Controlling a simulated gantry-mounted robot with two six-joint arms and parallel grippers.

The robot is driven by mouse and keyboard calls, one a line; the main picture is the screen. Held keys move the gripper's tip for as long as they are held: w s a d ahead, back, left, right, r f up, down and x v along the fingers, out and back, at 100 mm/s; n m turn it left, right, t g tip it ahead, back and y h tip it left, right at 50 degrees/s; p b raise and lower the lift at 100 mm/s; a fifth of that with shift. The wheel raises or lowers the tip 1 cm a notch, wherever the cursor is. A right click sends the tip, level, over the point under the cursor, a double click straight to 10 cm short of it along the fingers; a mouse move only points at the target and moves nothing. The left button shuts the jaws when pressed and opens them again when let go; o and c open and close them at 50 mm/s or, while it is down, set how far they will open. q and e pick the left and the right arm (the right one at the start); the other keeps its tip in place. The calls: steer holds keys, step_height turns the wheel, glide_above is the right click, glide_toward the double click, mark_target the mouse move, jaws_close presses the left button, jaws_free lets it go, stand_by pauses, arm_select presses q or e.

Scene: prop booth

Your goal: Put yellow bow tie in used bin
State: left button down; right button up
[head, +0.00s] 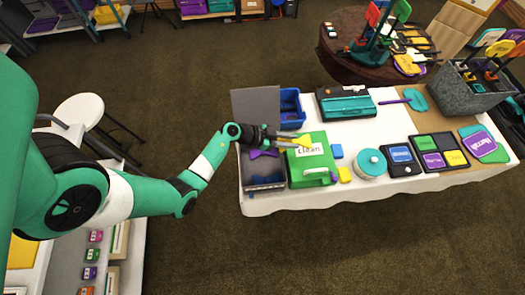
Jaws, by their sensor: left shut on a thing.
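My left gripper (291,138) is shut on a yellow thing (303,141), which looks like the yellow bow tie and is mostly hidden by the fingers. They are over the back left part of the green box (318,170) labelled "clean". No bin with a readable "used" label shows. A dark grey container (246,190) stands left of the green box, partly under my gripper, with purple and blue things inside. I cannot tell whether it is the used bin. My right gripper does not show.
A blue crate (291,101) stands behind the green box. The white tablecloth (355,132) is bare behind the tin.

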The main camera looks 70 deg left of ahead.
arm_select(q)
steer(key=s+f+b, duration=0.1)
steer(key=s+f, duration=0.1)
steer(key=s, duration=0.1)
steer(key=s+f+b, duration=0.1)
steer(key=s+f, duration=0.2)
steer(key=s+f+b, duration=0.1)
steer(key=s+f, duration=0.1)
steer(key=s, duration=0.1)
steer(key=shift+s+a+f+b, duration=0.2)
steer(key=shift+s+b, duration=0.1)
steer(key=shift+b, duration=0.1)
